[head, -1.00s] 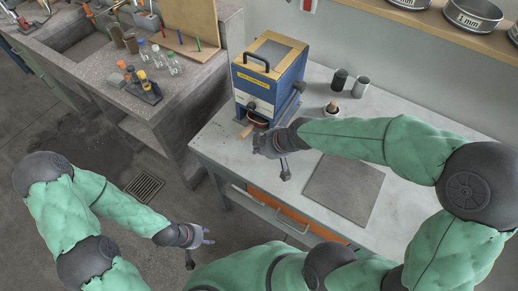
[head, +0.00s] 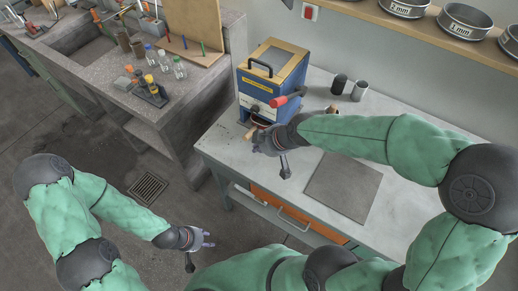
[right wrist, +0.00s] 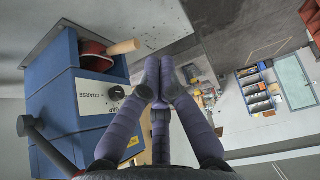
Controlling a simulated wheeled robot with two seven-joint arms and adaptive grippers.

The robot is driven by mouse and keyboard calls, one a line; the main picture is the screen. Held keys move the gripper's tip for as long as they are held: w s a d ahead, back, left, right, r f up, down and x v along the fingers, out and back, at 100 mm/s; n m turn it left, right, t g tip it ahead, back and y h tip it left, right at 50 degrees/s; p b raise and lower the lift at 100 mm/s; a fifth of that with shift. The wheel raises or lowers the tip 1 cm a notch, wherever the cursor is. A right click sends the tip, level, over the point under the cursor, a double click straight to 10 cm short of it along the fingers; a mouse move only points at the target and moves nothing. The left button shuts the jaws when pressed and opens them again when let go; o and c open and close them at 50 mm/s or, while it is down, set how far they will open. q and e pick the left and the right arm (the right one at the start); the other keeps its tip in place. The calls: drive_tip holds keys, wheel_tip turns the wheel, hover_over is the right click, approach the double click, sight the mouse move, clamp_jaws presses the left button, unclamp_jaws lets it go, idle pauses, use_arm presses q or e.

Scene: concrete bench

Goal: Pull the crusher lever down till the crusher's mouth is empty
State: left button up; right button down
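The crusher (head: 258,88) is a blue box with a tan-edged top and a black handle, at the back left of the bench. What lies in its mouth cannot be made out. Its lever has a red grip (head: 287,99) that sticks out at the crusher's right front, above my right gripper (head: 258,142). The right gripper is off the lever, in front of the crusher. In the right wrist view its fingers (right wrist: 158,75) are drawn together with nothing between them; the crusher (right wrist: 75,95) is to their left. My left gripper (head: 207,239) is open and empty, low over the floor.
A red pan with a wooden handle (right wrist: 122,47) sits in the crusher's lower front. Sieves (head: 468,18) stand on the shelf above. A stone sink counter (head: 195,95) is at left.

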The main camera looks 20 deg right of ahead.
drive_tip(key=s+d+r+p, duration=0.1)
drive_tip(key=s+r+p, duration=0.1)
drive_tip(key=s+r, duration=0.3)
drive_tip(key=shift+s+r, duration=0.25)
drive_tip(key=shift+r, duration=0.45)
idle(1.1)
drive_tip(key=s+a+f+m+g, duration=0.15)
drive_tip(key=f+m, duration=0.25)
drive_tip(key=f, duration=0.9)
drive_tip(key=a+f+m+g, duration=0.3)
drive_tip(key=f, duration=0.9)
drive_tip(key=s+a+f+m, duration=0.2)
drive_tip(key=s+f, duration=0.4)
drive_tip(key=f, duration=0.3)
drive_tip(key=shift+a+f+m+g, duration=0.2)
drive_tip(key=shift+m+g, duration=0.15)
drive_tip(key=shift+m, duration=0.25)
